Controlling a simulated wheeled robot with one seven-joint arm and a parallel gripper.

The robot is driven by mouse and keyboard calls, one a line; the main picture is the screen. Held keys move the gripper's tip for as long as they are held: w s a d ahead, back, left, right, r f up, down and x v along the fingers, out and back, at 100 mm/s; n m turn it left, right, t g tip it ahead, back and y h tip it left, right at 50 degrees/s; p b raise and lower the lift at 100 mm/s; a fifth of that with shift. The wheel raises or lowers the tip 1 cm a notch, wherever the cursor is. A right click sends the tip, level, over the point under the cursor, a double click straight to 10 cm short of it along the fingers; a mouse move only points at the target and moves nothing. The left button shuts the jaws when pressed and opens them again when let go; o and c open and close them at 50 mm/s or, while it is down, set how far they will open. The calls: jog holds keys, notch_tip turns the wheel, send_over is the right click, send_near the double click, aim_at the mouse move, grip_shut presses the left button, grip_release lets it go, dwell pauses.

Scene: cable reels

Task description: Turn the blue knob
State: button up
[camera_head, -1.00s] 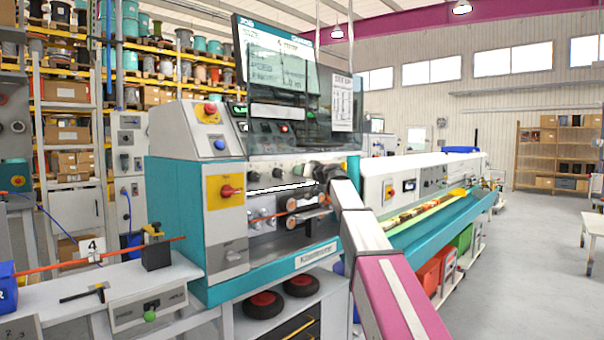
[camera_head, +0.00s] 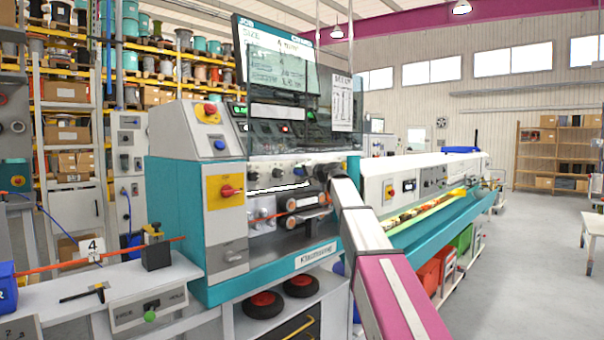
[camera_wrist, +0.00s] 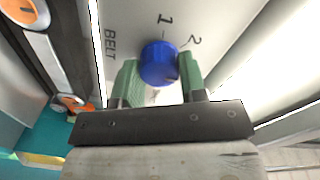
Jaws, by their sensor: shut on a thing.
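The blue knob (camera_wrist: 160,63) is on a pale panel in the wrist view, with the label BELT to its left and the marks 1 and 2 above it. My gripper (camera_wrist: 158,78) is shut on the knob, with one green finger pad on each side. No pointer on the knob can be made out, so its setting is unclear. In the head view my gripper (camera_head: 327,172) is at the right end of the machine's knob row, and I cannot make out the held knob there.
The teal machine (camera_head: 180,220) carries a screen (camera_head: 280,62) above the knob row. A red switch on a yellow plate (camera_head: 225,191) is at its left. Orange-ended rollers (camera_head: 303,202) sit below the knobs. A teal trough (camera_head: 420,232) extends right. Open floor (camera_head: 540,230) lies farther right.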

jog(key=m, duration=0.5)
jog(key=shift+m, duration=2.3)
jog(key=o, duration=0.9)
jog(key=shift+s+d, duration=0.1)
jog(key=shift+d, duration=0.05)
jog(key=v, duration=1)
jog(key=shift+s+d, duration=0.1)
jog(key=shift+d, duration=0.15)
jog(key=shift+f, duration=0.1)
